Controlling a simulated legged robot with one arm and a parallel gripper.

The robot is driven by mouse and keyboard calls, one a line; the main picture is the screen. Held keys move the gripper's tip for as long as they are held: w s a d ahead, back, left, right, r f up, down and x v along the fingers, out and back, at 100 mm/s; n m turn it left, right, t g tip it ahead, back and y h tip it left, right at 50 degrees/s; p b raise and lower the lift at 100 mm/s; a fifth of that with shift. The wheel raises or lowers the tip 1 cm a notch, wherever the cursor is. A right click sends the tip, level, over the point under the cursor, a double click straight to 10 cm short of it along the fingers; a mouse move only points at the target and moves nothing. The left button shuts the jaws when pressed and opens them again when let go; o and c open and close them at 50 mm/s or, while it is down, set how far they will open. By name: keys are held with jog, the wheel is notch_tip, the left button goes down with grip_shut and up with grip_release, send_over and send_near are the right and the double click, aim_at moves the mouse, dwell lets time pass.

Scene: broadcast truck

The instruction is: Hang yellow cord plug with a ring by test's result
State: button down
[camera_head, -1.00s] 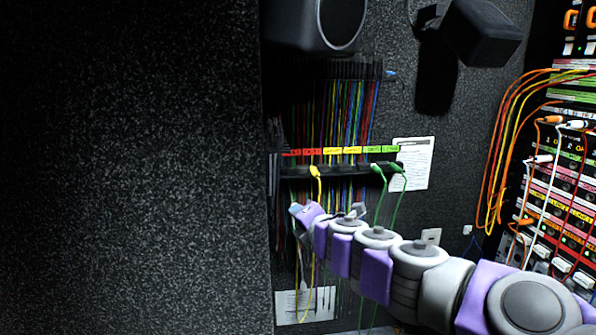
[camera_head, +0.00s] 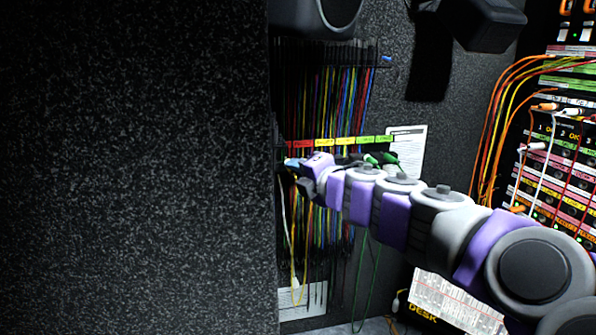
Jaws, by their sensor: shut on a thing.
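My gripper (camera_head: 297,165) is at the left end of the cord rack, just under its red labels (camera_head: 300,144). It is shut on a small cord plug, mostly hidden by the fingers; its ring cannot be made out. A yellow cord (camera_head: 294,255) hangs in a loop below the gripper. Yellow labels (camera_head: 324,142) and green labels (camera_head: 368,139) follow to the right on the same strip. Two green plugs (camera_head: 389,157) hang under the green labels. The yellow plug seen earlier under the yellow labels is hidden behind my gripper and arm.
Many coloured cords (camera_head: 340,95) hang behind the rack. A dark padded wall (camera_head: 140,170) closes off the left, close to the gripper. A white sheet (camera_head: 408,150) is right of the rack. An equipment rack (camera_head: 560,150) with orange and white cords stands at the right.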

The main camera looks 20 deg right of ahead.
jog(key=shift+f+b, duration=0.1)
jog(key=shift+b, duration=0.25)
jog(key=w+d+f+b, duration=0.1)
jog(key=w+f+b, duration=0.1)
jog(key=w, duration=0.5)
jog(key=shift+w+d+f+b, duration=0.2)
jog(key=shift+f+b, duration=0.15)
jog(key=shift+f, duration=0.05)
dwell(0.5)
jog(key=shift+f, duration=0.1)
dwell(1.0)
grip_release()
dwell(1.1)
jog(key=shift+s, duration=0.3)
dwell(0.3)
